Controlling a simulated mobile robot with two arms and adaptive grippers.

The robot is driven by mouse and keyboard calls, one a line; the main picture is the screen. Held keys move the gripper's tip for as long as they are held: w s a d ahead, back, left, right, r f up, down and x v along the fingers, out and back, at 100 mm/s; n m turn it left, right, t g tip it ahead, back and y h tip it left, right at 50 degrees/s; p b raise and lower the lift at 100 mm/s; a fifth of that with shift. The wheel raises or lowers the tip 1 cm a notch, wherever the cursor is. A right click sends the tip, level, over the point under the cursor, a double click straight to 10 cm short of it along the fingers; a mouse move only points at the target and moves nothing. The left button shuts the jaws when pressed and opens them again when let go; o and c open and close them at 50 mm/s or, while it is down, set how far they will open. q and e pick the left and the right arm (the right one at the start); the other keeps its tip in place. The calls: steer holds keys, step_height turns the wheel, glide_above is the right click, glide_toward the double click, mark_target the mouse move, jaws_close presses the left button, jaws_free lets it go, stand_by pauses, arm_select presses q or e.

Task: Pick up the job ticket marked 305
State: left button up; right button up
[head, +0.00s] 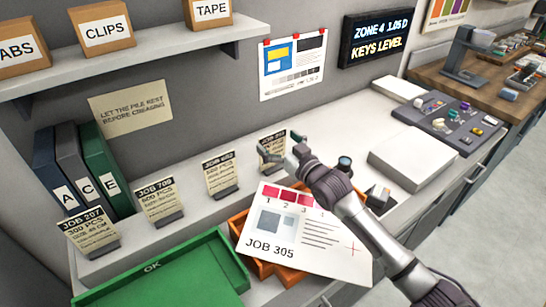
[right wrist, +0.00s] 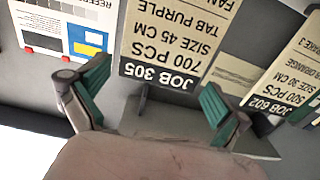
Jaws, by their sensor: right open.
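The job ticket marked 305 (head: 271,141) is a cream card standing upright at the right end of the row on the grey ledge, partly hidden by my right gripper (head: 281,147) in the head view. In the right wrist view the ticket (right wrist: 175,40) appears upside down, its black JOB 305 band between and just beyond the green-padded fingers. My right gripper (right wrist: 154,80) is open, one finger on each side of the ticket, holding nothing. Whether a finger touches the card cannot be told. My left gripper is not in view.
Tickets JOB 602 (head: 220,172), JOB 709 (head: 158,201) and JOB 207 (head: 90,233) stand left along the ledge. A printed JOB 305 sheet (head: 300,232) lies over an orange tray (head: 238,225). A green OK tray (head: 170,275) is front left.

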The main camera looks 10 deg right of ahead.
steer(key=shift+x, duration=1.2)
steer(key=shift+s, duration=0.1)
steer(key=c, duration=1.1)
steer(key=shift+c, duration=0.4)
steer(key=shift+r, duration=0.1)
